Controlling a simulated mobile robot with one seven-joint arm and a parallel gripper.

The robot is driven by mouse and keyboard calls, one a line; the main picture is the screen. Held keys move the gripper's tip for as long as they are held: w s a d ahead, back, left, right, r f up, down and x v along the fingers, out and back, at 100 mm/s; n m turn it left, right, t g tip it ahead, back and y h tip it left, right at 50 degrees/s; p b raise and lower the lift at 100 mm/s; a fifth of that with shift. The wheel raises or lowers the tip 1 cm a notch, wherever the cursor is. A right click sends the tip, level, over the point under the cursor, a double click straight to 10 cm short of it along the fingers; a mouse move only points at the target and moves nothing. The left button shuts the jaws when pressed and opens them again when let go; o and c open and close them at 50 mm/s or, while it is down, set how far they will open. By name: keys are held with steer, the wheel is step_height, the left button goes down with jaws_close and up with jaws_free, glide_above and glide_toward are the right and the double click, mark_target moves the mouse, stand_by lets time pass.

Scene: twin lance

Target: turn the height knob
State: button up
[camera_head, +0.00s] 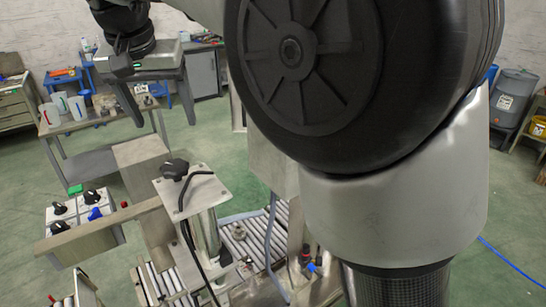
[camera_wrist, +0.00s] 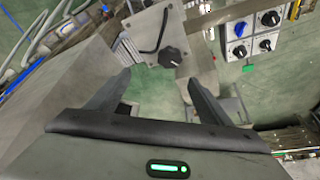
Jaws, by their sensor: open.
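A black lobed knob (camera_head: 174,169) sits on top of a square metal plate (camera_head: 200,192) on an upright post; I take it as the height knob. It also shows in the wrist view (camera_wrist: 170,57), just beyond the fingertips and between their lines. My gripper (camera_head: 164,123) is open and empty, its two dark fingers pointing down above and apart from the knob. In the wrist view my gripper (camera_wrist: 158,80) has a wide gap between the fingers. Nothing hides the knob in either view.
A control box (camera_head: 85,238) with several dials and a blue knob (camera_head: 95,214) stands left of the post. A black cable (camera_head: 187,225) runs from the plate. A roller conveyor (camera_head: 262,240) lies below. A bench with jugs (camera_head: 75,125) stands behind. Green floor is open around.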

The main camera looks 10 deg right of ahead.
steer(key=s+d+f, duration=0.2)
steer(key=s+d, duration=0.4)
steer(key=d, duration=0.4)
steer(key=s+d+f, duration=0.3)
steer(key=s+d, duration=0.4)
steer(key=d, duration=0.3)
steer(key=shift+s+n+t+b, duration=0.15)
steer(key=shift+n+t+b, duration=0.15)
steer(key=shift+n+b, duration=0.15)
